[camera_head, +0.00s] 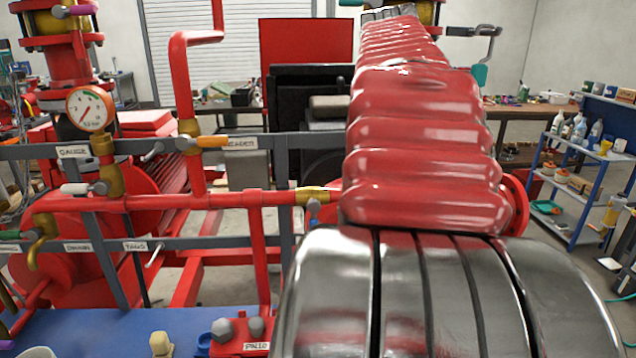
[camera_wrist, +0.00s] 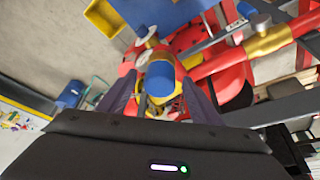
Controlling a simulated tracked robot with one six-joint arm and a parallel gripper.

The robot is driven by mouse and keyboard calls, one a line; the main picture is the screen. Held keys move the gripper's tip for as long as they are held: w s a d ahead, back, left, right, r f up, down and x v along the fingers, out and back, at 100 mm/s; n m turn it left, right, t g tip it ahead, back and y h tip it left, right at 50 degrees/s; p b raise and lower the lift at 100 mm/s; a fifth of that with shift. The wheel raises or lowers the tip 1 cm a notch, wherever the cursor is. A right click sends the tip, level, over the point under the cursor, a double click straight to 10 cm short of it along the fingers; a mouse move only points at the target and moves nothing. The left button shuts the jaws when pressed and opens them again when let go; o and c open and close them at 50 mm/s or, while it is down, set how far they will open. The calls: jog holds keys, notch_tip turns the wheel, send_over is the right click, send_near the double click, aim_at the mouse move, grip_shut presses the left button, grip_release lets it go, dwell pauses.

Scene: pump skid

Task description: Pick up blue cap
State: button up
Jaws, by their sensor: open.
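In the wrist view, a round blue cap (camera_wrist: 160,79) lies between the two dark fingers of my gripper (camera_wrist: 159,84). Its flat blue top faces the camera, and a pale part with yellow around it shows just below. My gripper is open, with a finger on either side of the cap and visible space between. I cannot tell how far below the fingertips the cap is. In the head view my gripper is hidden, and I cannot tell this cap there for sure.
Red pipes with a brass valve (camera_head: 313,195) and grey rails cross the skid. A pressure gauge (camera_head: 90,109) stands at the left. A blue surface (camera_head: 100,330) with small parts lies at the front left. A blue shelf rack (camera_head: 570,190) stands at the right.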

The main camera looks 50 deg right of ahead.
jog(key=shift+c, duration=0.7)
jog(key=c, duration=1.1)
jog(key=shift+c, duration=0.2)
notch_tip(320, 180, up, 10)
dwell(0.5)
